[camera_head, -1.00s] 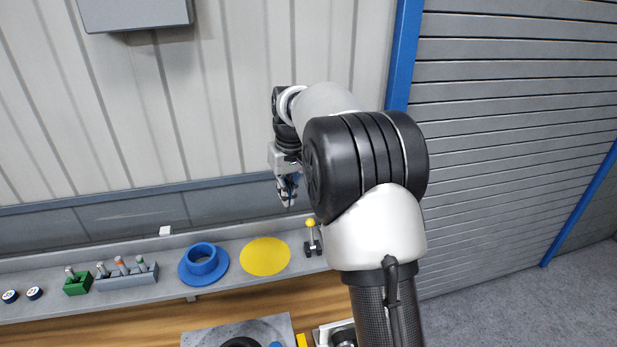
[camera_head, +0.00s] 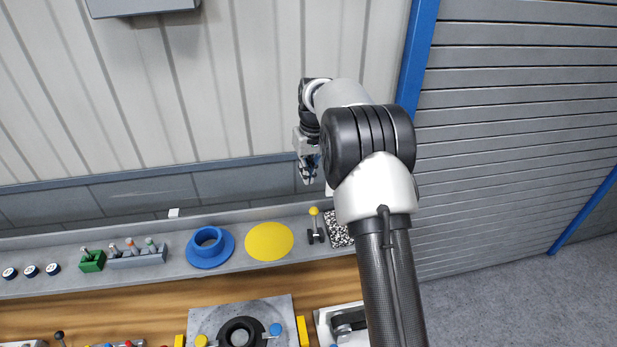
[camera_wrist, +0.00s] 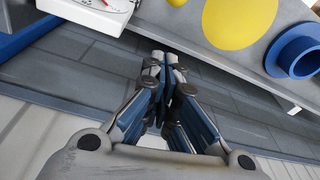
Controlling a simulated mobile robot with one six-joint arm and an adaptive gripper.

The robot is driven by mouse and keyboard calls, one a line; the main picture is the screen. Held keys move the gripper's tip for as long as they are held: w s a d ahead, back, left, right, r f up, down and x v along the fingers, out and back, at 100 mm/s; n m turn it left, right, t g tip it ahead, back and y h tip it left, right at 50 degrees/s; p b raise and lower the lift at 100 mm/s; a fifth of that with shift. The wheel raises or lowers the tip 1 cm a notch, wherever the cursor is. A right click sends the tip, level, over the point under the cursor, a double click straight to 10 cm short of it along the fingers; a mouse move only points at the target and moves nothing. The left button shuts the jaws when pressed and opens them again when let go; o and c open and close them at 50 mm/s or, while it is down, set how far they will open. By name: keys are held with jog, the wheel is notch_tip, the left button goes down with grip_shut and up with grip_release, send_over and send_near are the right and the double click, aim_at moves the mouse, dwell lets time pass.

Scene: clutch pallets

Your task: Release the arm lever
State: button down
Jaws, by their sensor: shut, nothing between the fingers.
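My gripper (camera_head: 308,178) hangs above the back edge of the shelf, apart from everything. In the wrist view its fingers (camera_wrist: 165,58) are together and empty. A small upright lever with a yellow knob (camera_head: 314,211) stands on the shelf below my gripper. On the wooden bench, a grey plate (camera_head: 212,318) carries a black ring (camera_head: 240,330) with a blue-knobbed handle (camera_head: 276,329) and a yellow knob (camera_head: 201,340). To its right is a pale block with a black arm-like part (camera_head: 348,321), partly hidden by my arm. I cannot tell which is the arm lever.
The shelf also holds a yellow disc (camera_head: 269,241), a blue flange (camera_head: 209,247), a green block (camera_head: 92,261) and a grey peg holder (camera_head: 138,258). A speckled pad (camera_head: 337,229) lies near my arm. A black-knobbed lever (camera_head: 59,335) shows at lower left.

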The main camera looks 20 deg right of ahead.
aim_at(315, 222)
jog(key=f, duration=0.5)
jog(key=w+f+p, duration=0.1)
jog(key=f, duration=0.1)
jog(key=shift+a+f, duration=0.15)
jog(key=shift+f, duration=0.15)
jog(key=shift+s+r+p, duration=0.15)
jog(key=shift+s+p, duration=0.1)
jog(key=shift+s, duration=0.7)
jog(key=shift+s+r+p, duration=0.15)
jog(key=shift+s+p, duration=0.05)
jog(key=shift+s, duration=0.7)
jog(key=shift+s+b, duration=0.1)
jog(key=shift+b, duration=0.5)
jog(key=shift+s+r+t+b, duration=0.15)
jog(key=shift+s+t+b, duration=0.15)
jog(key=shift+b, duration=0.3)
